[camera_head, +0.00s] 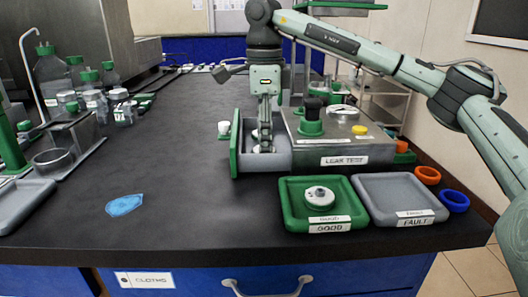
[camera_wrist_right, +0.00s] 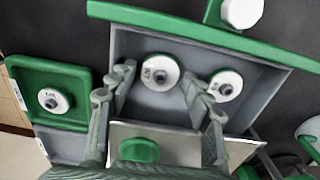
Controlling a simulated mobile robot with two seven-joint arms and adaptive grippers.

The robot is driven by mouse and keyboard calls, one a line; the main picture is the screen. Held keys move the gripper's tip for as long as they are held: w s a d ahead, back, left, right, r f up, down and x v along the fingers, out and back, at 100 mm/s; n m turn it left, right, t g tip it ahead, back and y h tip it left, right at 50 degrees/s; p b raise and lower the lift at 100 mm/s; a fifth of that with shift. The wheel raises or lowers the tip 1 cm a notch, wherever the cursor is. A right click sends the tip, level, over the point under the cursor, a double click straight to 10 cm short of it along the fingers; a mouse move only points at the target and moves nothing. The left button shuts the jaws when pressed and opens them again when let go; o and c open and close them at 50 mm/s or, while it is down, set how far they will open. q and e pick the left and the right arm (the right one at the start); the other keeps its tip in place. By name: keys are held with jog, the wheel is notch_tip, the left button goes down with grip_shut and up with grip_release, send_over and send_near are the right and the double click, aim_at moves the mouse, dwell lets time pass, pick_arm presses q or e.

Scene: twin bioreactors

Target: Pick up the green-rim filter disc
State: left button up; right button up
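My right gripper (camera_head: 266,146) points down into the open grey drawer (camera_head: 241,141) of the leak test box. In the wrist view its two fingers (camera_wrist_right: 160,80) are apart, with a pale disc (camera_wrist_right: 160,72) between and beyond the tips; I see no contact. A third disc (camera_head: 320,196) sits in the green GOOD tray (camera_head: 288,214), and also shows in the wrist view (camera_wrist_right: 53,101). My left gripper is not in view.
The leak test box (camera_head: 343,143) with raised fittings stands right of the drawer. The grey FAULT tray (camera_head: 400,192) is empty, with an orange ring (camera_head: 428,175) and a blue ring (camera_head: 454,201) beside it. A blue cloth (camera_head: 125,205) lies on the otherwise clear middle bench; bottles stand left.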

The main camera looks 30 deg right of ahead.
jog(key=c, duration=0.4)
jog(key=shift+r, duration=0.1)
jog(key=shift+c, duration=0.2)
